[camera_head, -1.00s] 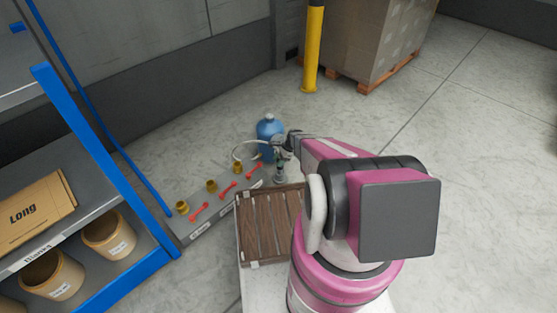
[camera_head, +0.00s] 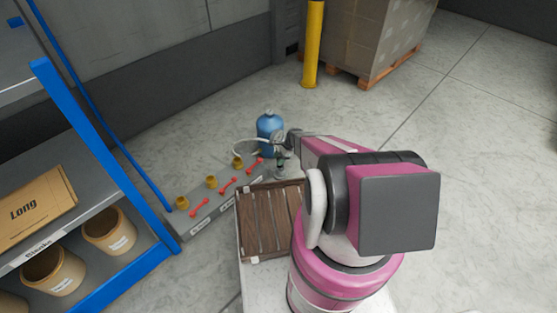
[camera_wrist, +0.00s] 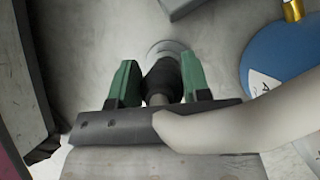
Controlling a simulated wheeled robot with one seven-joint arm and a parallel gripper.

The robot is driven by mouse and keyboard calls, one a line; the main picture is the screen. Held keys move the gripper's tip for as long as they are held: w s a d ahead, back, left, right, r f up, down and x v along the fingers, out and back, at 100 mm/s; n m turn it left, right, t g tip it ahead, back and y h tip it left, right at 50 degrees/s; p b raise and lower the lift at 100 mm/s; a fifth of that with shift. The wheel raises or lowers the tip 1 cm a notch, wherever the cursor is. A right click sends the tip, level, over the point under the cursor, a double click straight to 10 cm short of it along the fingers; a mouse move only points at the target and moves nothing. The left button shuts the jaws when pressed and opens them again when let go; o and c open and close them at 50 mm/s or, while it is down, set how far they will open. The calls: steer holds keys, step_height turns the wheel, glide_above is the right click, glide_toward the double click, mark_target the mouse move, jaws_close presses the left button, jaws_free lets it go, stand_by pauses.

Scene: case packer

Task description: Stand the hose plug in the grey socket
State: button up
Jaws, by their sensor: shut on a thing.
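My gripper (camera_wrist: 160,75) has green fingers shut on the dark hose plug (camera_wrist: 161,78), as the wrist view shows. A pale hose (camera_wrist: 215,122) runs from the plug toward the right of that view. A round grey rim (camera_wrist: 166,47), seemingly the grey socket, shows just beyond the plug's tip and is partly hidden by it. I cannot tell whether the plug touches it or is inside. In the head view, my gripper (camera_head: 280,146) is beside the blue cylinder (camera_head: 268,127), and the looped hose (camera_head: 238,146) shows to its left.
A grey strip (camera_head: 215,218) with brass fittings (camera_head: 211,182) and red levers (camera_head: 228,188) lies left of my gripper. A wooden slatted board (camera_head: 268,225) is in front. A blue rack (camera_head: 100,150) stands at left. Open floor lies to the right.

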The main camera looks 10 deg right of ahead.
steer(key=shift+f, duration=0.35)
stand_by(0.3)
steer(key=o, duration=1.1)
steer(key=v, duration=1)
steer(key=shift+d+r, duration=0.2)
steer(key=shift+r, duration=0.15)
steer(key=s+a+r+n+h, duration=0.1)
steer(key=s+r+n, duration=0.4)
steer(key=r, duration=0.6)
steer(key=s+a+r+n+t+h, duration=0.1)
steer(key=s+r+n, duration=0.4)
steer(key=s+r, duration=0.5)
steer(key=s+a+r+n+h, duration=0.2)
steer(key=s+r+n+h, duration=0.2)
steer(key=s+r, duration=0.3)
steer(key=shift+s+a+r+n, duration=0.15)
steer(key=shift+r+n, duration=0.2)
steer(key=shift+r, duration=0.95)
steer(key=shift+s+a+r+n, duration=0.1)
steer(key=shift+a+r+n, duration=0.2)
steer(key=shift+r, duration=1)
